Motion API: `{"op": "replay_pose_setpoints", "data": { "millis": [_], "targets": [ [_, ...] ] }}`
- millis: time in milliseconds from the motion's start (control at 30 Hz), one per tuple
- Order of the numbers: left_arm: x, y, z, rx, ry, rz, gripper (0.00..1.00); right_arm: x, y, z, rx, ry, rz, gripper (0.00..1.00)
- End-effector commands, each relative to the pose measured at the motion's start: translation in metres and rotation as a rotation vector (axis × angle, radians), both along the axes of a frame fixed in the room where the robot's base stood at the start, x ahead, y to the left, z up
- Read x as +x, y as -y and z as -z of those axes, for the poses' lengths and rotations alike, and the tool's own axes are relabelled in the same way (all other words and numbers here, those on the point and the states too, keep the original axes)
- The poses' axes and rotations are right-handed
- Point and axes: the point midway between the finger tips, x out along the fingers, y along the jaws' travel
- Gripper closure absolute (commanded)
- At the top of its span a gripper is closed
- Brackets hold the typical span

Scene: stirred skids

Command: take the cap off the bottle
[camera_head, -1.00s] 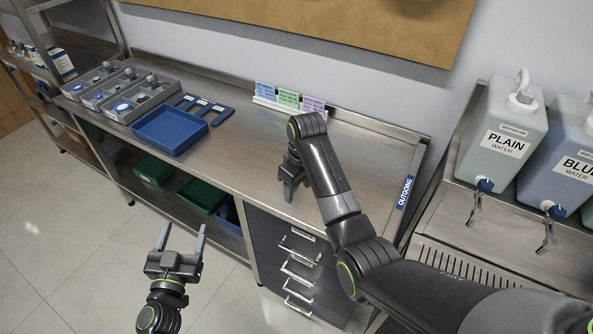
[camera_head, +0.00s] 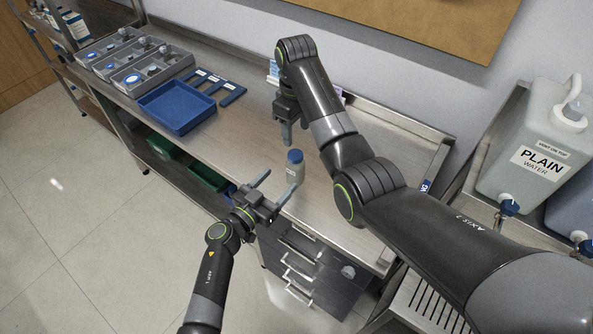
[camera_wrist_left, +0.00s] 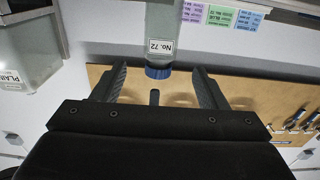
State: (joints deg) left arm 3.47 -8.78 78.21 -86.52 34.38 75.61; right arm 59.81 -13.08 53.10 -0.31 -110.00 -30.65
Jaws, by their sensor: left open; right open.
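A small pale bottle (camera_head: 293,173) with a blue cap (camera_head: 295,156) stands upright on the steel counter, near its front edge. In the left wrist view the bottle (camera_wrist_left: 160,20) appears upside down, with a "No.72" label and its blue cap (camera_wrist_left: 158,72) between the fingers' lines. My left gripper (camera_head: 277,184) is open, just in front of the bottle; the fingers (camera_wrist_left: 160,78) hold nothing, and I cannot tell whether they touch it. My right gripper (camera_head: 289,128) is open and empty, pointing down over the counter behind the bottle.
A blue tray (camera_head: 176,107) and grey sectioned bins (camera_head: 150,68) stand on the counter's left part. A drawer unit (camera_head: 305,268) is below the counter. A "PLAIN WATER" jug (camera_head: 535,140) stands at right. Counter between tray and bottle is clear.

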Motion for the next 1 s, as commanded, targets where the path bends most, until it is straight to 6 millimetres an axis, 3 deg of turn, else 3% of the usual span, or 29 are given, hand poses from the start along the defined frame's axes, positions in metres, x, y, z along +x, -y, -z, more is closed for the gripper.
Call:
{"op": "replay_pose_setpoints", "data": {
  "millis": [200,433,700,1000],
  "targets": [
    [0.034,0.025,-0.001,-0.001,0.000,0.001,0.33,0.000,-0.001,0.000,0.001,0.001,0.000,0.46],
    [0.060,0.043,0.000,-0.001,0.001,0.001,0.33,0.000,0.000,0.000,0.001,0.001,0.000,0.46],
    [0.072,0.052,0.001,0.001,-0.001,-0.001,0.33,0.000,0.000,0.000,0.001,0.001,0.000,0.46],
    [0.073,0.053,0.000,0.000,0.000,-0.001,0.33,0.000,0.000,0.000,0.001,0.001,0.000,0.46]
  ]
}}
